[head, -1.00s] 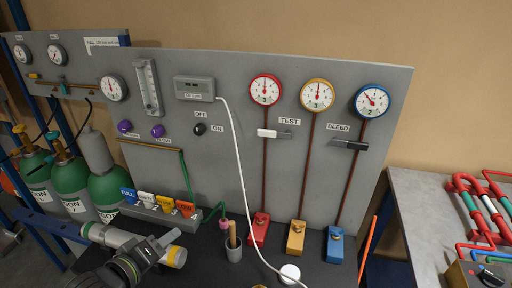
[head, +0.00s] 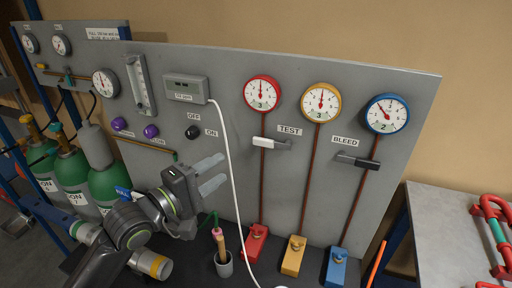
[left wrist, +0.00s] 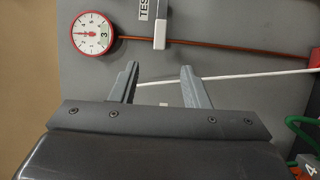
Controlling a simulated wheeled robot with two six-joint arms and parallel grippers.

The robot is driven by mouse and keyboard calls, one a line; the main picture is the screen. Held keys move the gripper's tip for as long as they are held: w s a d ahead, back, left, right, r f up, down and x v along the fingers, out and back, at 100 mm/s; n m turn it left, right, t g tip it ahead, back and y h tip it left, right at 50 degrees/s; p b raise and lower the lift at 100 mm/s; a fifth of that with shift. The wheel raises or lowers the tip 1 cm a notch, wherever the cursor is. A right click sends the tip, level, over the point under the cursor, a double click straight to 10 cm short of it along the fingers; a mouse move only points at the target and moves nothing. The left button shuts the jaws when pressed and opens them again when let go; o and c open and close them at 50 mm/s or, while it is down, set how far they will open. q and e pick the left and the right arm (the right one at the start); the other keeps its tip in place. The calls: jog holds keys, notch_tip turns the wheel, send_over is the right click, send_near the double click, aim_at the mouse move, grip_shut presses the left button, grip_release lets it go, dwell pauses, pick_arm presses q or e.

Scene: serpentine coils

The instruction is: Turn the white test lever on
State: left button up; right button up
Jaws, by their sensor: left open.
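The white test lever (head: 266,143) is on the grey panel under the TEST label, roughly horizontal, with a grey right end. It lies below the red-rimmed gauge (head: 262,93). My left gripper (head: 215,175) is open and empty in front of the panel, left of the lever and lower, apart from it. In the left wrist view, the lever (left wrist: 160,34) shows at the top, beyond the open fingers (left wrist: 158,82), and the red gauge is at upper left. My right gripper is not in view.
A dark bleed lever (head: 357,160) is right of the test lever. A white hose (head: 230,165) hangs between my left gripper and the test lever. A cup (head: 223,264) and red, yellow and blue blocks stand below. A grey table (head: 445,210) is at right.

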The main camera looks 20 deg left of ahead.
pick_arm(q)
send_near(260, 144)
jog(key=p+x, duration=0.1)
jog(key=x, duration=0.7)
jog(key=shift+w+d+r, duration=0.1)
jog(key=shift+r, duration=0.05)
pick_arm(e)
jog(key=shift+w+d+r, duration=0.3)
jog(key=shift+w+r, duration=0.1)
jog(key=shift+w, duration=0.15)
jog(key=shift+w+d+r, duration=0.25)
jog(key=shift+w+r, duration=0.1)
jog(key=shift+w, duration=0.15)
pick_arm(q)
jog(key=c, duration=0.9)
grip_shut()
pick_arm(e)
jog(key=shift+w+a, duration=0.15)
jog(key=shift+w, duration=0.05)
